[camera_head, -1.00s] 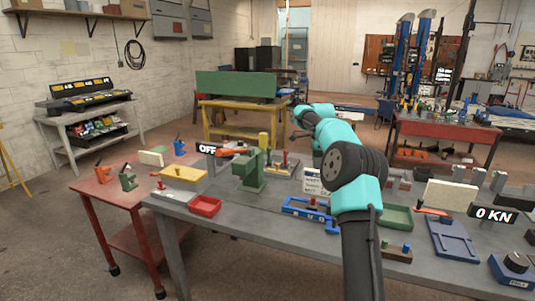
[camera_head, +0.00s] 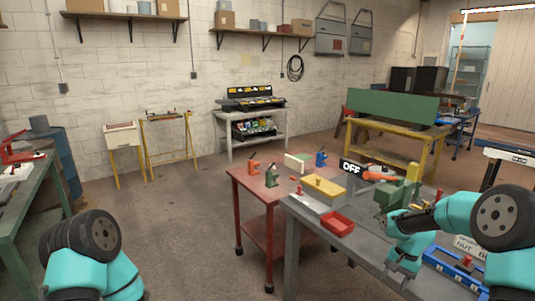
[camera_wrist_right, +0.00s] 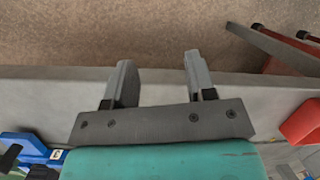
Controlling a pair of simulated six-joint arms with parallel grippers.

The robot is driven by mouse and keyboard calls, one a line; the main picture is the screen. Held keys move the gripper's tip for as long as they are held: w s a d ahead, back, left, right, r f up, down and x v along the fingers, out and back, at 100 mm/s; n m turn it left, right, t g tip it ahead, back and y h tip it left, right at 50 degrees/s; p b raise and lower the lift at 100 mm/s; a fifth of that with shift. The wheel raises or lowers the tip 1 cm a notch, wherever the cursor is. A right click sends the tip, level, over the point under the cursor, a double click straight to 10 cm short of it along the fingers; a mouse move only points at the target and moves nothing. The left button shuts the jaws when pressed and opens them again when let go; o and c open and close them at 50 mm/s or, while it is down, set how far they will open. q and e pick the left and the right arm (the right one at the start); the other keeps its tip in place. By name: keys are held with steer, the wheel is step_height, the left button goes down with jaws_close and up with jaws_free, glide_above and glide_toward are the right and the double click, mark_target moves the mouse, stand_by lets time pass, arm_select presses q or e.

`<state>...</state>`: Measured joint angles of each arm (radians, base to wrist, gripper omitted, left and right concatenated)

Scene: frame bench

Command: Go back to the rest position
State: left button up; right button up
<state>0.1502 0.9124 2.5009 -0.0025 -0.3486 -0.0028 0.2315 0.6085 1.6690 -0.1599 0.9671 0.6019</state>
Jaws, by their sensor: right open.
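My right gripper (camera_head: 395,280) hangs near the front edge of the grey bench (camera_head: 292,240), at the lower right of the head view. In the right wrist view my right gripper (camera_wrist_right: 157,62) has its two fingers apart with nothing between them. The bench edge and the brown floor lie beyond the fingers. Part of my left arm shows at the lower left of the head view, over the floor. Its gripper is out of the picture.
A red tray (camera_head: 337,223) and a blue fixture (camera_head: 458,268) are on the bench near my right arm. The red table (camera_head: 250,181) with clamps adjoins the bench. A green bench (camera_head: 38,185) stands at far left. The floor between is clear.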

steer(key=s+a+f+n, duration=0.3)
steer(key=s+a+f, duration=0.2)
steer(key=a+f, duration=0.45)
steer(key=s+a+f+n, duration=0.1)
steer(key=s+a+f, duration=0.2)
steer(key=s, duration=0.3)
steer(key=s+a+f+n+t, duration=0.1)
steer(key=s+a+f, duration=0.2)
steer(key=s+f, duration=0.2)
steer(key=s+a+f+n+t+y, duration=0.1)
steer(key=s+a+f, duration=0.3)
steer(key=s, duration=0.2)
steer(key=shift+s+f, duration=0.35)
steer(key=shift+s, duration=0.05)
